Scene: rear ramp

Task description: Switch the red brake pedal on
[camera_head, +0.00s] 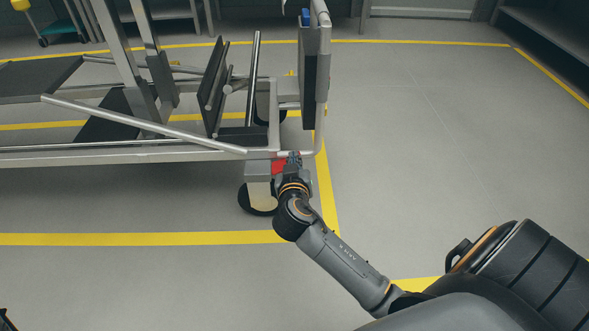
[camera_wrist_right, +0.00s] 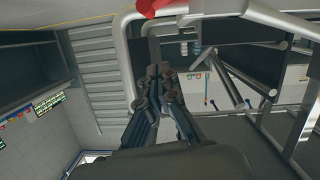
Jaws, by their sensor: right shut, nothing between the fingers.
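The red brake pedal (camera_head: 279,166) is at the lower corner of the metal cart frame, just above a caster wheel. My right gripper (camera_head: 293,158) is shut and empty, right beside the pedal, and partly covers it. I cannot tell whether they touch. In the right wrist view the closed fingers (camera_wrist_right: 165,75) point toward the cart frame, and a red part (camera_wrist_right: 155,8), likely the pedal, is cut off at the top edge. A small dark tip (camera_head: 5,321) at the lower left corner of the head view may be my left gripper; its jaws cannot be made out.
The metal cart (camera_head: 180,155) fills the upper left, with rails, dark panels and an upright end frame (camera_head: 315,75). A caster wheel (camera_head: 259,200) stands under its near corner. Yellow lines (camera_head: 140,239) mark the grey floor. The floor right of the cart is clear.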

